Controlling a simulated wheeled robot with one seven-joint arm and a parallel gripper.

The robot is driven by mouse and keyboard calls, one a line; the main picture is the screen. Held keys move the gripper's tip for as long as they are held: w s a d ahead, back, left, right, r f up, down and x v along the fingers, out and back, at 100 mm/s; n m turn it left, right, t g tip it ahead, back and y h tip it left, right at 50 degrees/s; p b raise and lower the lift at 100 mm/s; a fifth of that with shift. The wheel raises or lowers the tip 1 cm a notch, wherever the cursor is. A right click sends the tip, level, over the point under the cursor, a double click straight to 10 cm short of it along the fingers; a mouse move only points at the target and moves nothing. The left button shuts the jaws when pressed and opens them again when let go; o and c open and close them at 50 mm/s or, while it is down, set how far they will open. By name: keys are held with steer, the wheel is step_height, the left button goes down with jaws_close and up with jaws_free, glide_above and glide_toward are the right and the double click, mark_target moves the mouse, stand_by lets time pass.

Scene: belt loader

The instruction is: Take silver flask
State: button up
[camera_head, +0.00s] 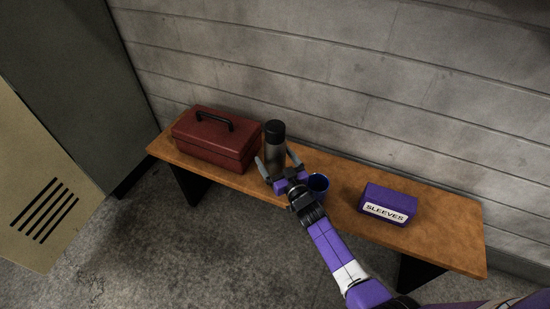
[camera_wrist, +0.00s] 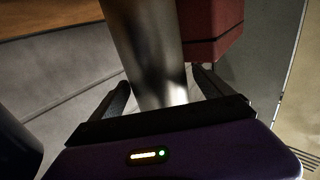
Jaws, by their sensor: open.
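The silver flask (camera_head: 275,151), with a black cap, stands upright on the wooden bench (camera_head: 340,180) beside the red toolbox. My gripper (camera_head: 276,162) is open, with one finger on each side of the flask in the head view. In the wrist view the flask's shiny metal body (camera_wrist: 149,50) lies between the two fingers of my gripper (camera_wrist: 160,92), with gaps visible on both sides. The lower part of the flask is hidden by my gripper in the head view.
A red toolbox (camera_head: 215,140) with a black handle stands left of the flask. A blue cup (camera_head: 318,184) is close to the right of my gripper. A purple box labelled SLEEVES (camera_head: 388,200) is farther right. A block wall (camera_head: 350,80) runs behind the bench; lockers (camera_head: 60,70) stand left.

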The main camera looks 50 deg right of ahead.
jaws_close()
steer(key=shift+r, duration=0.1)
stand_by(0.3)
